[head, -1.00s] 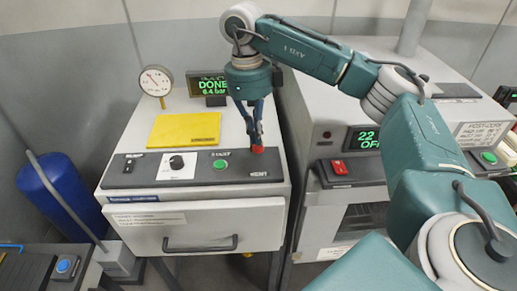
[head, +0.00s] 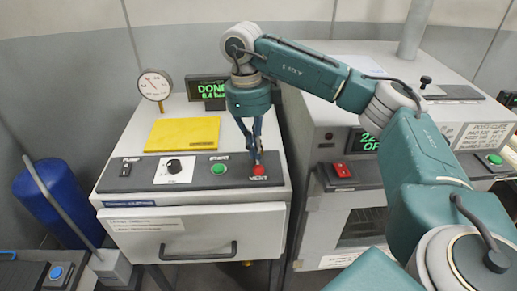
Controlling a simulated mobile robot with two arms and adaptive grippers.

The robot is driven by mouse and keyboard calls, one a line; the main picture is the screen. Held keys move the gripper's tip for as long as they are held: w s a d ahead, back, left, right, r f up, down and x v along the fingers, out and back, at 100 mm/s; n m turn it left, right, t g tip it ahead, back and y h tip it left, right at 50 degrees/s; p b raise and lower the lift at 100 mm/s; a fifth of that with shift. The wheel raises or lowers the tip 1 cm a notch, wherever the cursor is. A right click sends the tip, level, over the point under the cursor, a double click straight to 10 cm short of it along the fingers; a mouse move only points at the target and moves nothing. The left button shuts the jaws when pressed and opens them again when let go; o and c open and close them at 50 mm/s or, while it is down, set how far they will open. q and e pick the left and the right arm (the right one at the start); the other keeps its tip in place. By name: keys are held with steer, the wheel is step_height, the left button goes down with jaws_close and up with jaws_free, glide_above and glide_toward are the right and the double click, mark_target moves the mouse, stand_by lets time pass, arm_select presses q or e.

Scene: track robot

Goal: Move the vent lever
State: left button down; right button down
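The vent lever shows as a red knob (head: 258,169) at the right end of the dark control strip, just above the VENT label. It lies low, close to the panel. My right gripper (head: 255,158) points down from above, its blue fingertips at the back edge of the red knob. The fingers look close together, but I cannot tell whether they grip the knob or only touch it. The lever's stem is hidden. My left gripper is not in view.
The panel also carries a green START button (head: 218,168), a black dial (head: 174,166) and a PUMP switch (head: 126,168). A yellow plate (head: 183,133) lies on top. A gauge (head: 154,85) and a green-lit display (head: 210,89) stand behind. An oven-like unit (head: 352,215) stands to the right.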

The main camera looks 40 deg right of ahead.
steer(key=shift+w+a+r+p, duration=0.3)
steer(key=shift+w+a, duration=0.1)
steer(key=shift+w, duration=0.25)
steer(key=shift+w+a+r+p, duration=0.2)
steer(key=shift+w+a+p, duration=0.15)
steer(key=shift+w, duration=0.25)
step_height(320, 180, up, 12)
steer(key=w, duration=0.1)
steer(key=shift+a, duration=0.3)
steer(key=shift+f, duration=0.1)
